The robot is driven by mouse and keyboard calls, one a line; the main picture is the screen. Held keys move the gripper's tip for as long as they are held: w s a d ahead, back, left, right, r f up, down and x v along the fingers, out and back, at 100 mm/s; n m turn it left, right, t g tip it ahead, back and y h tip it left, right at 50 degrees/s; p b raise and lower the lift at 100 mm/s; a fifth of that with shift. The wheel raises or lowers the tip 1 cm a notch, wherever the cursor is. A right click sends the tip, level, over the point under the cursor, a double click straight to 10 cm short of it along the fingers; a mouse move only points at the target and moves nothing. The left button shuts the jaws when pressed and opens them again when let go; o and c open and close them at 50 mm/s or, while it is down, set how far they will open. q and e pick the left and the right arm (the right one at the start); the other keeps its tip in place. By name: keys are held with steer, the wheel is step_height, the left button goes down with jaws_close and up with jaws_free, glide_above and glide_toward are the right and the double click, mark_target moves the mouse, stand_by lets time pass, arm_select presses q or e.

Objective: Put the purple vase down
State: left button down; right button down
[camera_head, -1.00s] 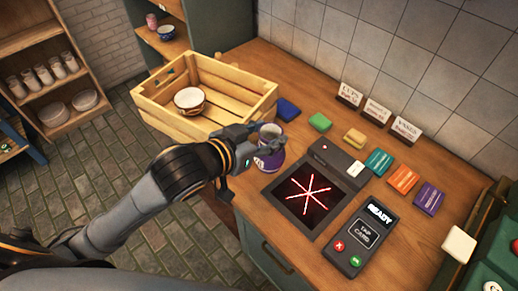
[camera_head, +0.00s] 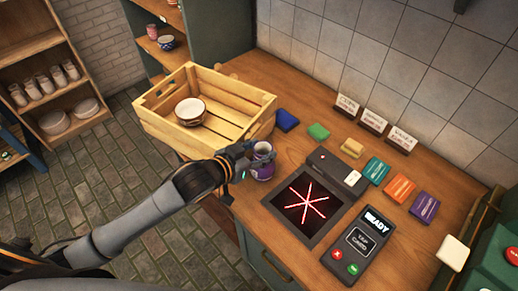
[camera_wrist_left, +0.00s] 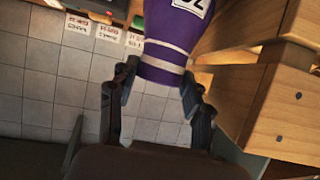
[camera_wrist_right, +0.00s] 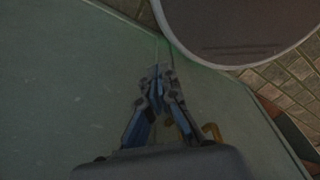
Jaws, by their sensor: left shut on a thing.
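The purple vase (camera_head: 262,168) is at the counter's front edge, between the wooden crate and the black pad with red glowing lines (camera_head: 304,202). My left gripper (camera_head: 250,154) is shut on it. In the left wrist view the vase (camera_wrist_left: 168,58), with white bands and a white label, sits between the fingers (camera_wrist_left: 157,88). I cannot tell whether its base touches the counter. My right gripper (camera_wrist_right: 160,82) shows only in the right wrist view, fingers together and empty, near a greenish surface and a dark round-edged shape.
A card terminal (camera_head: 357,247) and a dark device (camera_head: 334,172) flank the pad. Several coloured blocks and three sign cards (camera_head: 372,122) stand behind. Some counter between crate and device is bare.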

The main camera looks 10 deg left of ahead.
arm_select(q)
steer(key=c, duration=0.9)
jaws_free()
steer(key=shift+f, duration=0.1)
steer(key=shift+o, duration=0.2)
steer(key=b+v, duration=0.1)
steer(key=v, duration=1.1)
